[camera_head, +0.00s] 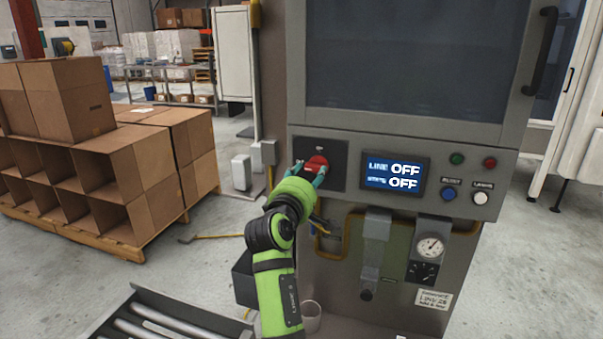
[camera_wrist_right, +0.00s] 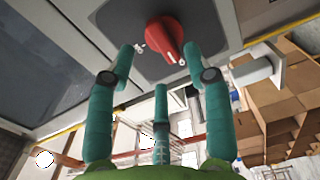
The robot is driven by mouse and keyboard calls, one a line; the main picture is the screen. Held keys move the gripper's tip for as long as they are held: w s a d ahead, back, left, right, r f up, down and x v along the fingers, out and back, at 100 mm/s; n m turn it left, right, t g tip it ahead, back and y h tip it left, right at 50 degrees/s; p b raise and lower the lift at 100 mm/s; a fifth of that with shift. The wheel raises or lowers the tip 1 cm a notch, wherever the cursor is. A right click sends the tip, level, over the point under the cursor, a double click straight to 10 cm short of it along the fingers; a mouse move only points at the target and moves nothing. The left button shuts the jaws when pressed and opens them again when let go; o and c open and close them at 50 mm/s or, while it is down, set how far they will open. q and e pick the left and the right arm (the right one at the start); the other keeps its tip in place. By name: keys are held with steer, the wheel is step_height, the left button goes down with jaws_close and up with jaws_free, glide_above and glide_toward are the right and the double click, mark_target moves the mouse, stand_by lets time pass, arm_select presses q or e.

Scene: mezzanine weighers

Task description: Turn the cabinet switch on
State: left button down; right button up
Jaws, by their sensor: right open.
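The cabinet switch is a red rotary knob (camera_head: 317,163) on a dark square plate (camera_head: 336,152) on the cabinet front. In the right wrist view the knob (camera_wrist_right: 166,38) is tilted, with a white mark near its lower tip. My right gripper (camera_head: 306,172) is at the knob, with its teal fingers open. In the wrist view two fingertips (camera_wrist_right: 161,50) stand on either side of the knob with gaps showing, and a third finger is below it. The display (camera_head: 394,175) reads LINE OFF, with a second OFF below. My left gripper is not in view.
Green (camera_head: 457,159), red (camera_head: 490,163), blue (camera_head: 448,193) and white (camera_head: 480,198) buttons sit right of the display. A gauge (camera_head: 430,247) is below. Cardboard boxes (camera_head: 75,100) stand on a pallet at left. A roller conveyor (camera_head: 165,322) is at lower left.

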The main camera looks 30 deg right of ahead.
mark_target(315, 168)
steer(key=shift+p+x, duration=0.3)
steer(key=shift+x, duration=2.35)
steer(key=shift+a, duration=0.1)
jaws_close()
